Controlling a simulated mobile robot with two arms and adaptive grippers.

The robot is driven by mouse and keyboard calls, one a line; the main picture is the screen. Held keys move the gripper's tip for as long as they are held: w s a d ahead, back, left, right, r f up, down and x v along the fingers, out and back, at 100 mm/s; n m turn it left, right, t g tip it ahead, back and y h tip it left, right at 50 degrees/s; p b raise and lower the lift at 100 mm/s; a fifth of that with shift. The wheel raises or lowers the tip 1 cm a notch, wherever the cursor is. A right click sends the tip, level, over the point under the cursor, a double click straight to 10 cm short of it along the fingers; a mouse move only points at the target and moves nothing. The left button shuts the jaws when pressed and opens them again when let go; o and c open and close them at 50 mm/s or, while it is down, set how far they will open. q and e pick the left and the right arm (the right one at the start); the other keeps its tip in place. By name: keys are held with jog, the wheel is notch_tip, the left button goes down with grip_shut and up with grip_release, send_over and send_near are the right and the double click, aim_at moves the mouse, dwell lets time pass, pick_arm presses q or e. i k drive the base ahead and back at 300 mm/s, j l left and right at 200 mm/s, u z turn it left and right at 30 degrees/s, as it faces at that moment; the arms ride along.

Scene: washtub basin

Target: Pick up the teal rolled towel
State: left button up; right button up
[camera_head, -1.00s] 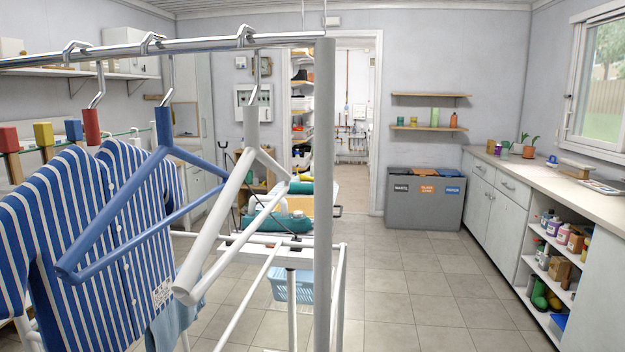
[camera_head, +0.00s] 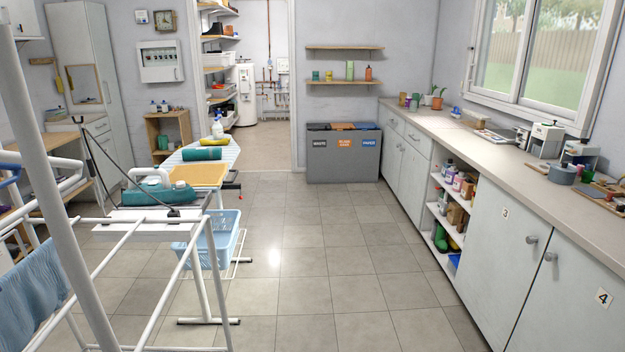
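A teal roll (camera_head: 202,154), which looks like the rolled towel, lies crosswise on the ironing board (camera_head: 229,150) left of the middle of the head view. A yellow roll (camera_head: 208,142) lies just behind it, and a folded yellow cloth (camera_head: 200,175) lies in front of it. A teal and white iron station (camera_head: 160,194) stands at the board's near end. Neither of my grippers is in view.
A white drying rack (camera_head: 118,230) fills the near left, with a thick pale post beside it. A blue basket (camera_head: 212,240) is under the board. Open tiled floor (camera_head: 300,255) lies between the board and the right counter (camera_head: 480,138). Grey bins (camera_head: 343,152) stand at the back.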

aim_at(198, 154)
jog(key=i+l, duration=0.9)
jog(key=i+u, duration=0.1)
jog(key=i, duration=0.45)
jog(key=i+l+u, duration=0.1)
jog(key=i, duration=0.45)
jog(key=i+l, duration=0.15)
jog(key=i, duration=0.4)
jog(key=j+u, duration=0.05)
